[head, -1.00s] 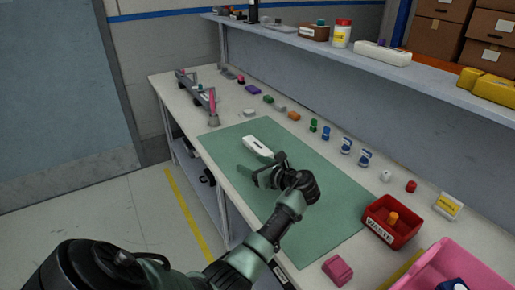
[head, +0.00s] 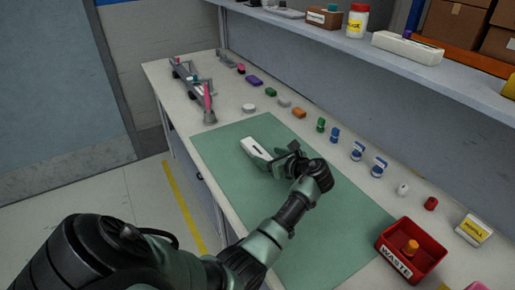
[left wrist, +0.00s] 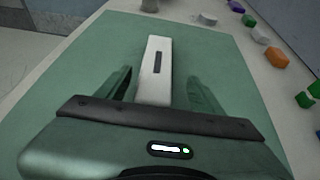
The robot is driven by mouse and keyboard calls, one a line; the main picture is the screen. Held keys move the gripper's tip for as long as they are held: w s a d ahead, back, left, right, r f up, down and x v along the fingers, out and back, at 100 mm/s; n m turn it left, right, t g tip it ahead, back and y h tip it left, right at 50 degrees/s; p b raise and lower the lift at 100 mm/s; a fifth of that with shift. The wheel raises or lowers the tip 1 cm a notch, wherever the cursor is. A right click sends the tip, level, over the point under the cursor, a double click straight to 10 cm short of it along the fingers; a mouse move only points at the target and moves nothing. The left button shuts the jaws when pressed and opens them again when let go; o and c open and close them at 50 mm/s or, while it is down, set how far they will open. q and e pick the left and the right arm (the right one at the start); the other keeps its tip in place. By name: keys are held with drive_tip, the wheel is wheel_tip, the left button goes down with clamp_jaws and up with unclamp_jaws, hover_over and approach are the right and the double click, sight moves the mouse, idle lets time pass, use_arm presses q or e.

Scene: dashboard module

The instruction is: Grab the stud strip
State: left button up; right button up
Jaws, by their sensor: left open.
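A white strip (head: 254,146) with a dark slot in its top lies on the green mat; it is the likely stud strip, though I cannot make out studs. It also shows in the left wrist view (left wrist: 157,66), pointing away from me. My left gripper (head: 273,156) is open at the strip's near end. In the left wrist view the gripper's fingers (left wrist: 159,84) stand on either side of the strip, with a gap on both sides. The near end of the strip is hidden behind the gripper body. My right gripper is not in view.
The green mat (head: 230,185) is otherwise clear. Several small coloured parts line the back of the bench, with an orange block (head: 299,113) among them. A red waste bin (head: 410,250) stands at the right. A grey rail fixture (head: 190,85) stands at the far left.

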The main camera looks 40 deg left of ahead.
sight(260, 152)
use_arm(q)
drive_tip(key=x, duration=0.5)
drive_tip(key=shift+s+a, duration=0.15)
drive_tip(key=shift+a, duration=0.3)
clamp_jaws()
